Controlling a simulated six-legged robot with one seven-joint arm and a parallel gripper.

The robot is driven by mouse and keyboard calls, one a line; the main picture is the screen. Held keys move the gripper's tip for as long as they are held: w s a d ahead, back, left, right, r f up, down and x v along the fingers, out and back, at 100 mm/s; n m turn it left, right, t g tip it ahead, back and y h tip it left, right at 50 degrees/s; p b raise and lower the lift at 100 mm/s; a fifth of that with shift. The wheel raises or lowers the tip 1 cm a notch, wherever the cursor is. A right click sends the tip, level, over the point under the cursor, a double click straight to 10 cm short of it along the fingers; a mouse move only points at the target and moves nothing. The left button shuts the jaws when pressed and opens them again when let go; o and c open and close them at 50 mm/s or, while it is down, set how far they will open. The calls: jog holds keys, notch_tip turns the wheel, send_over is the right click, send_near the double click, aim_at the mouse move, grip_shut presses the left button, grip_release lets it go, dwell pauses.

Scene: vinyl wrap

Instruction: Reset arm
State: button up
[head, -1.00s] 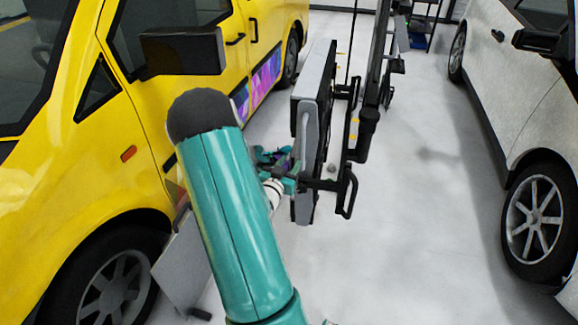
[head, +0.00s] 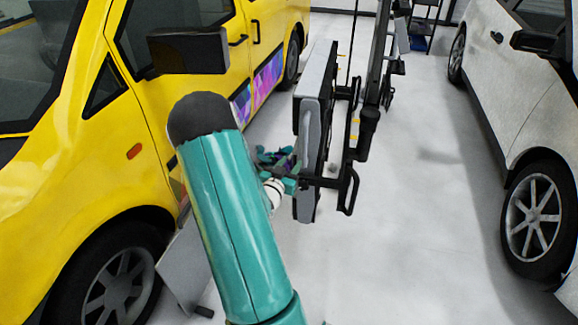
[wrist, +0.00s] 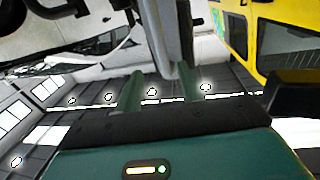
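My teal arm (head: 228,215) fills the lower middle of the head view and hides part of the space beyond it. The far end of my arm is small and partly hidden there, beside the upright grey panel of a stand (head: 309,130). In the wrist view, the two green fingers of my gripper (wrist: 161,76) stand apart. A grey upright edge (wrist: 164,35) shows beyond and between them. I see nothing clearly held, and cannot tell whether the fingers touch this edge.
A yellow van (head: 150,175) stands close on the left, with a purple and blue graphic (head: 268,77) on its side. A white car (head: 515,110) stands on the right. A black metal frame (head: 365,125) adjoins the grey panel. The pale floor (head: 430,220) is clear between the panel and the white car.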

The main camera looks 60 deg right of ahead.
jog(key=shift+d, duration=0.1)
dwell(0.5)
jog(key=w+a+r+n+t+y, duration=0.2)
jog(key=w+a+r+t+y, duration=0.1)
jog(key=w+a, duration=0.4)
jog(key=w+a+r+n+t+y, duration=0.1)
jog(key=w+a+r+t+y, duration=0.3)
jog(key=w, duration=0.4)
jog(key=w+a+r+n+t+y, duration=0.1)
jog(key=w+a+r+n+y, duration=0.15)
jog(key=a, duration=0.65)
jog(key=w+a+r+n+t+y, duration=0.1)
jog(key=w+a+r+n+y, duration=0.2)
jog(key=a, duration=0.6)
jog(key=s+a+r+n+g+y, duration=0.1)
jog(key=s+a+r+n+y, duration=0.15)
jog(key=a, duration=0.55)
jog(key=s+a+r+n+y, duration=0.2)
jog(key=s+a+r, duration=0.2)
jog(key=a, duration=0.5)
jog(key=s+a+r+n+g, duration=0.1)
jog(key=s+a+n, duration=0.1)
jog(key=s, duration=0.4)
jog(key=s+a+n+g, duration=0.2)
jog(key=s+a, duration=0.3)
jog(key=s, duration=0.1)
jog(key=shift+s+r+y, duration=0.3)
jog(key=shift+r+y, duration=0.1)
